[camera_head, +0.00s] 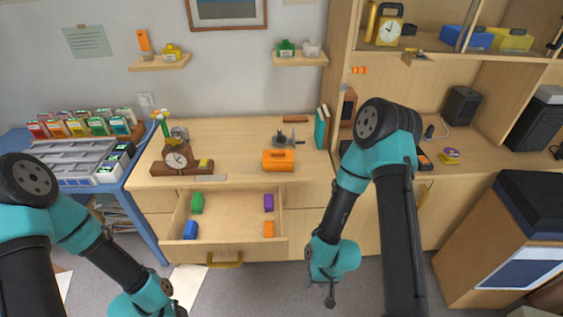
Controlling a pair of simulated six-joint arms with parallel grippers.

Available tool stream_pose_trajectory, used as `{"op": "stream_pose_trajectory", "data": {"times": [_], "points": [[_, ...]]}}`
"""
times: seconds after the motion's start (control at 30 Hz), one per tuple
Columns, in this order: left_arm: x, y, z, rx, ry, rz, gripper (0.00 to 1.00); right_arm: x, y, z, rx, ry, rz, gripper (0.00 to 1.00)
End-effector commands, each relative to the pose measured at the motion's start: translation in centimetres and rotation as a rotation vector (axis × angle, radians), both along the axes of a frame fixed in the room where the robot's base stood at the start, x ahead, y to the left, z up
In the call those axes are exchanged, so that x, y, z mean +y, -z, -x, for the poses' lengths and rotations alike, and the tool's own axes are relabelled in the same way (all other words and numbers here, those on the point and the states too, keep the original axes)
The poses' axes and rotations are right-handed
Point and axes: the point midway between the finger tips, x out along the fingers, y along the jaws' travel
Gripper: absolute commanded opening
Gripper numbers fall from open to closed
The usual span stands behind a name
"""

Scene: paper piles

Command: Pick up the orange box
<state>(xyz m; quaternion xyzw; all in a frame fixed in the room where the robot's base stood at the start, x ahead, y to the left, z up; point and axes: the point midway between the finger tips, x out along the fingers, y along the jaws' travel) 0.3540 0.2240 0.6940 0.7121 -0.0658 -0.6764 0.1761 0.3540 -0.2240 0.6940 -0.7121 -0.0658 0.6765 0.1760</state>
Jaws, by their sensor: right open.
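A small orange box (269,229) lies in the front right corner of the open drawer (234,221). A larger orange box (278,160) with a dark latch or handle stands on the desk top above the drawer. My right gripper (328,291) hangs to the right of the drawer and lower in the picture, apart from both boxes. It is open and holds nothing. My left arm's wrist (150,297) is at the bottom edge, and its fingers are cut off from view.
The drawer also holds green (197,203), purple (268,202) and blue (190,229) blocks, with bare floor between them. A clock (177,160), a grey device (284,138) and upright books (322,127) stand on the desk. A shelf unit rises at right.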

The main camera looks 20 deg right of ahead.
Motion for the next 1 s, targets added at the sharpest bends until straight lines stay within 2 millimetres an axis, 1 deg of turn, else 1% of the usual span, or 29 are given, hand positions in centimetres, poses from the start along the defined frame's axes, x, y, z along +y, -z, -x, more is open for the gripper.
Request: {"op": "stream_pose_trajectory", "data": {"times": [0.1, 0.13, 0.67, 0.87, 0.93, 1.0], "points": [[0.0, 0.0, 0.0, 0.0, 0.0, 0.0, 0.47, 0.0, 0.0, 0.0, 0.0, 0.0, 0.0, 0.43], [0.0, 0.0, 0.0, 0.0, 0.0, 0.0, 0.49, 0.0, 0.0, 0.0, 0.0, 0.0, 0.0, 0.43], [0.0, 0.0, 0.0, 0.0, 0.0, 0.0, 1.0, 0.0, 0.0, 0.0, 0.0, 0.0, 0.0, 0.43], [0.0, 0.0, 0.0, 0.0, 0.0, 0.0, 1.0, 0.0, 0.0, 0.0, 0.0, 0.0, 0.0, 0.43], [0.1, 0.0, -0.3, -0.004, 0.004, -0.001, 1.0, 0.0, 0.0, 0.0, 0.0, 0.0, 0.0, 0.43], [0.4, 0.0, -1.1, -0.011, 0.017, -0.001, 1.0, 0.0, 0.0, 0.0, 0.0, 0.0, 0.0, 0.43]]}}
